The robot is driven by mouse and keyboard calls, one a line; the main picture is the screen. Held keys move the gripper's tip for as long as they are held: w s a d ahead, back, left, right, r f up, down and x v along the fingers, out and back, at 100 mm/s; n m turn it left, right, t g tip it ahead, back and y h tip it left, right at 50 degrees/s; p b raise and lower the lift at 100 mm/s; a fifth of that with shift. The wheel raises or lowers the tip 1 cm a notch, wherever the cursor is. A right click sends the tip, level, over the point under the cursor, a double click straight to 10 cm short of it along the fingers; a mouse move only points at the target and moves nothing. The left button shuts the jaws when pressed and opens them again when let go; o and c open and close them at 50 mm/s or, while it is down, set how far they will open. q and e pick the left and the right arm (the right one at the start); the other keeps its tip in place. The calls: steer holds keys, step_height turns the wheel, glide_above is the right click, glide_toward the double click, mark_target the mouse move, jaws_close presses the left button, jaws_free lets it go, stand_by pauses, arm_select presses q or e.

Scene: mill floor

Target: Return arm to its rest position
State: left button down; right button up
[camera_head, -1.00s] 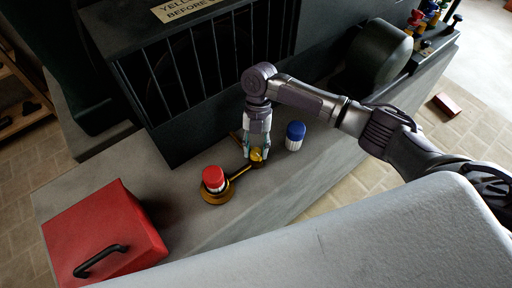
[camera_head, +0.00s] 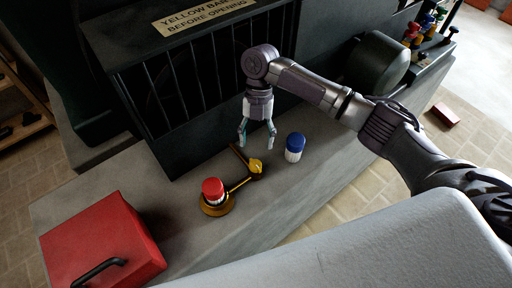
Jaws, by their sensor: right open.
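My right arm reaches in from the right side of the view. Its gripper (camera_head: 257,137) points down with the fingers spread, open and empty. It hangs above the grey ledge, apart from the yellow knob (camera_head: 255,166) on the brass lever piece just below it. The brass piece (camera_head: 238,185) joins that knob to a round base (camera_head: 215,206) with a red-capped item (camera_head: 212,190) on it. A blue-capped white item (camera_head: 295,147) stands upright to the right of the gripper. My left gripper is not in view.
A barred dark machine front (camera_head: 200,70) with a sign (camera_head: 203,15) stands close behind the gripper. A red box (camera_head: 100,240) with a black handle sits at the lower left. A dark cylinder (camera_head: 378,63) lies behind my arm. The grey ledge (camera_head: 160,185) has free room at left.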

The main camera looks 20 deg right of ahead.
steer(key=shift+r, duration=0.1)
stand_by(0.4)
